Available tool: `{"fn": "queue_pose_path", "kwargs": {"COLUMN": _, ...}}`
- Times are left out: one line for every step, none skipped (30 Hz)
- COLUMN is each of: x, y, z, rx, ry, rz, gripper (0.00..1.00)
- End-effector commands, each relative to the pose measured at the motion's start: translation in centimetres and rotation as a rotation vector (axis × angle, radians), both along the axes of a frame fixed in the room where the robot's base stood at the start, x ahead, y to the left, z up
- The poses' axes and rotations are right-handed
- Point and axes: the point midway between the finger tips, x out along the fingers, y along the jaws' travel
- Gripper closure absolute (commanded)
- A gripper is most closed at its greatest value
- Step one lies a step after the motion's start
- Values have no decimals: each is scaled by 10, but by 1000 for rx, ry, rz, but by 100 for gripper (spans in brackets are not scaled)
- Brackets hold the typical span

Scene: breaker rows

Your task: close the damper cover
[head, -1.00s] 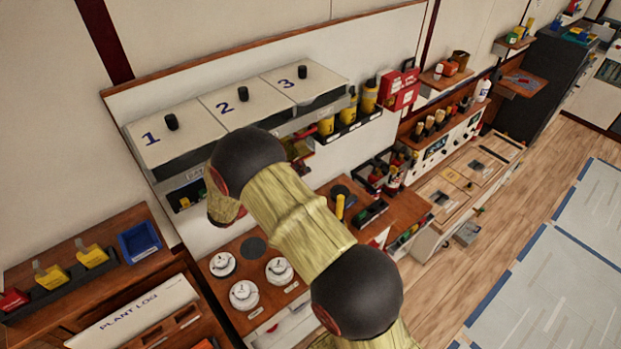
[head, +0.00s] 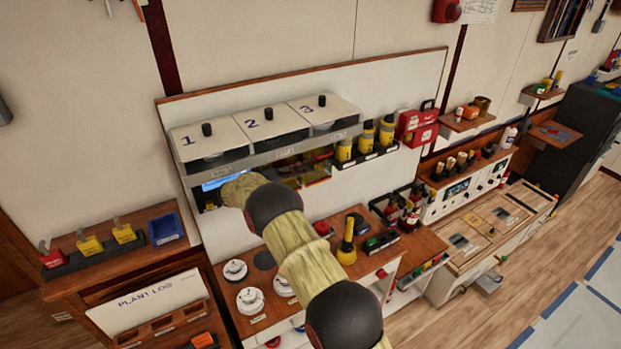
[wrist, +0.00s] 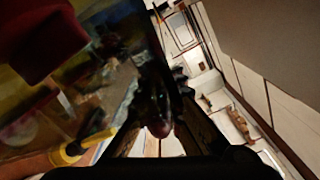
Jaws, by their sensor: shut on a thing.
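I cannot tell which part is the damper cover. Three pale panels numbered 1 (head: 197,146), 2 (head: 264,125) and 3 (head: 322,109), each with a black knob, sit on a grey shelf unit in the head view. My arm reaches to the opening under this unit and hides my gripper there. In the wrist view my gripper (wrist: 160,122) is shut on a dark, rounded, knob-like thing (wrist: 158,128). That picture is dim, and what the knob belongs to is not clear.
Yellow torches (head: 366,137) stand right of the shelf unit. Below my arm, the bench holds white dials (head: 250,300) and an upright yellow-and-black tool (head: 347,240). A wooden side desk (head: 140,255) stands left.

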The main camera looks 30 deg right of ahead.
Motion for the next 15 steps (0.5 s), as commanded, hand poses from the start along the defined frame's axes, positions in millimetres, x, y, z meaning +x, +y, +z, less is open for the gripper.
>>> {"fn": "queue_pose_path", "kwargs": {"x": 5, "y": 0, "z": 5, "rx": -2, "ry": -9, "rz": 1, "gripper": 100}}
{"fn": "queue_pose_path", "kwargs": {"x": 7, "y": 0, "z": 5, "rx": -2, "ry": -10, "rz": 1, "gripper": 100}}
{"fn": "queue_pose_path", "kwargs": {"x": 8, "y": 0, "z": 6, "rx": -2, "ry": -10, "rz": 1, "gripper": 100}}
{"fn": "queue_pose_path", "kwargs": {"x": 10, "y": 0, "z": 6, "rx": -2, "ry": -10, "rz": 1, "gripper": 100}}
{"fn": "queue_pose_path", "kwargs": {"x": 10, "y": 0, "z": 6, "rx": -2, "ry": -10, "rz": 1, "gripper": 100}}
{"fn": "queue_pose_path", "kwargs": {"x": 11, "y": 0, "z": 7, "rx": -2, "ry": -10, "rz": 1, "gripper": 100}}
{"fn": "queue_pose_path", "kwargs": {"x": 12, "y": 0, "z": 7, "rx": -2, "ry": -10, "rz": 1, "gripper": 100}}
{"fn": "queue_pose_path", "kwargs": {"x": 12, "y": 0, "z": 7, "rx": -2, "ry": -10, "rz": 1, "gripper": 100}}
{"fn": "queue_pose_path", "kwargs": {"x": 13, "y": 0, "z": 7, "rx": -3, "ry": -10, "rz": 0, "gripper": 100}}
{"fn": "queue_pose_path", "kwargs": {"x": 13, "y": 0, "z": 8, "rx": -3, "ry": -10, "rz": 0, "gripper": 100}}
{"fn": "queue_pose_path", "kwargs": {"x": 13, "y": 0, "z": 8, "rx": -3, "ry": -11, "rz": 0, "gripper": 100}}
{"fn": "queue_pose_path", "kwargs": {"x": 13, "y": 0, "z": 8, "rx": -3, "ry": -11, "rz": 0, "gripper": 100}}
{"fn": "queue_pose_path", "kwargs": {"x": 13, "y": 0, "z": 8, "rx": -3, "ry": -11, "rz": 0, "gripper": 100}}
{"fn": "queue_pose_path", "kwargs": {"x": 13, "y": 0, "z": 8, "rx": -3, "ry": -11, "rz": 0, "gripper": 100}}
{"fn": "queue_pose_path", "kwargs": {"x": 13, "y": 0, "z": 8, "rx": -3, "ry": -11, "rz": 0, "gripper": 100}}
